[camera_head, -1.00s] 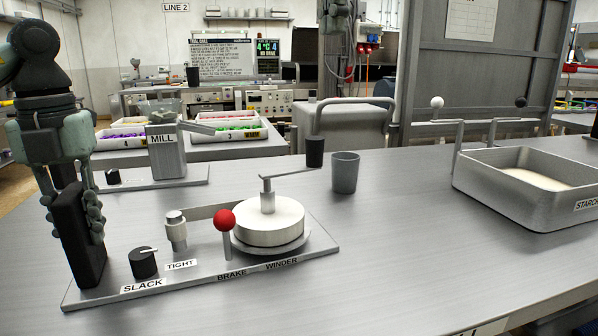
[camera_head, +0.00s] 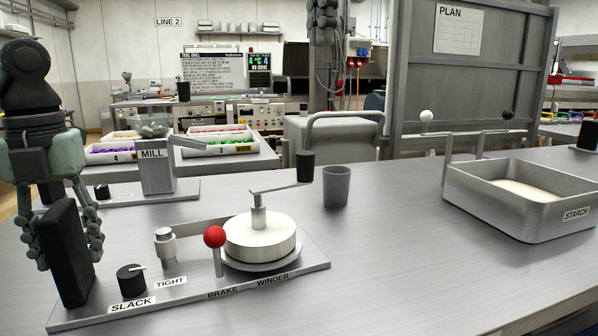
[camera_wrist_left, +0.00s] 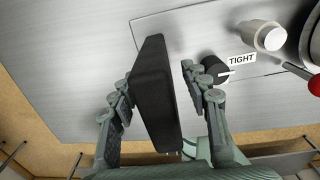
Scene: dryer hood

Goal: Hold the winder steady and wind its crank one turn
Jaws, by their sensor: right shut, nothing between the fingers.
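The winder's grey base plate (camera_head: 195,309) lies on the bench. It carries a white drum (camera_head: 260,238) with a crank arm (camera_head: 280,189) pointing right to a black handle (camera_head: 305,167). A red-knobbed brake lever (camera_head: 214,237) stands upright before the drum. A black knob (camera_head: 131,281) by the SLACK label has its white pointer toward the right. A black upright block (camera_head: 62,256) stands at the plate's left end. My left gripper (camera_wrist_left: 163,95) is open, its fingers either side of that block, with a clear gap on the right. My right gripper (camera_head: 323,35) is shut and empty, high at the top.
A grey cup (camera_head: 336,186) stands just right of the crank handle. The MILL (camera_head: 156,167) stands behind the winder. A STARCH tray (camera_head: 518,217) sits at the right, with two ball-topped levers behind it.

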